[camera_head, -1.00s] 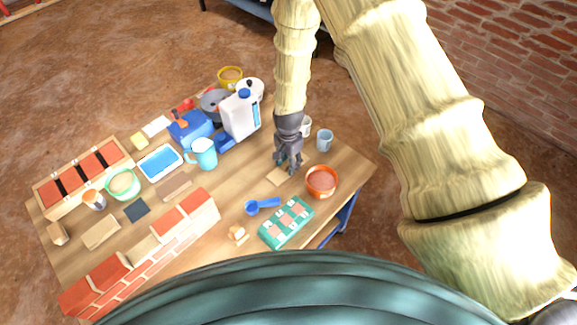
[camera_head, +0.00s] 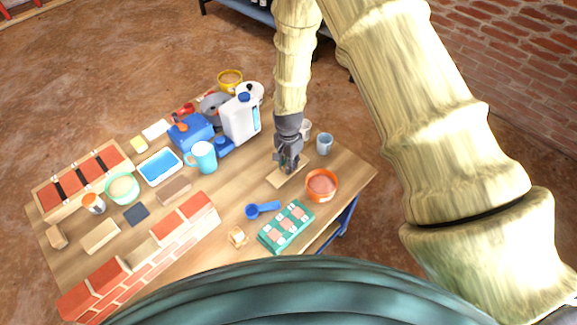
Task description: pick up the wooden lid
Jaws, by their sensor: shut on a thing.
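The wooden lid (camera_head: 279,181) is a flat, pale tan piece near the right part of the wooden table. My gripper (camera_head: 288,168) is dark grey and points down at the lid. Its fingers are shut on the lid, though the fingertips are small and partly hide the piece. Part of the lid shows on both sides of the fingers. I cannot tell whether the lid is clear of the table.
An orange bowl (camera_head: 321,185) stands close to the right, and a light blue cup (camera_head: 324,143) behind it. A blue scoop (camera_head: 262,209) and a green tray (camera_head: 286,227) lie in front. A white jug (camera_head: 240,119) stands to the left.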

